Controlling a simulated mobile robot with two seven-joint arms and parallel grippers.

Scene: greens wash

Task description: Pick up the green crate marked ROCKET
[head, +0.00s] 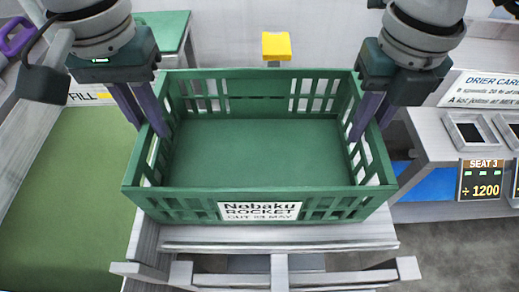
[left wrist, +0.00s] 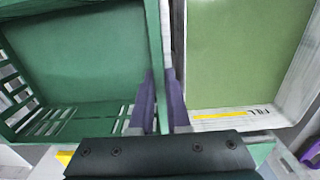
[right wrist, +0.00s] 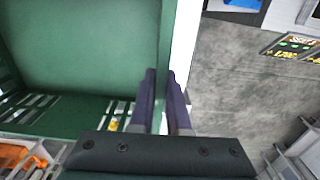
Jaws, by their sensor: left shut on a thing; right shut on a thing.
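The green crate (head: 262,209) has slatted walls, and its front label reads Nobaku ROCKET. It looks empty and level over a grey slatted stand. My left gripper (head: 154,135) is shut on its left wall. In the left wrist view the fingers (left wrist: 162,115) straddle the crate's wall (left wrist: 155,45). My right gripper (head: 366,130) is shut on its right wall. In the right wrist view the fingers (right wrist: 162,115) straddle the crate's wall (right wrist: 167,40). I cannot tell whether the crate's underside touches the stand.
A green-floored bay marked FILL (head: 60,200) lies at the left. A grey stand (head: 280,245) is under and in front of the crate. A yellow block (head: 276,46) stands behind it. At the right are a counter with a DRIER CARE sign (head: 485,90) and a SEAT 3 display (head: 483,180).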

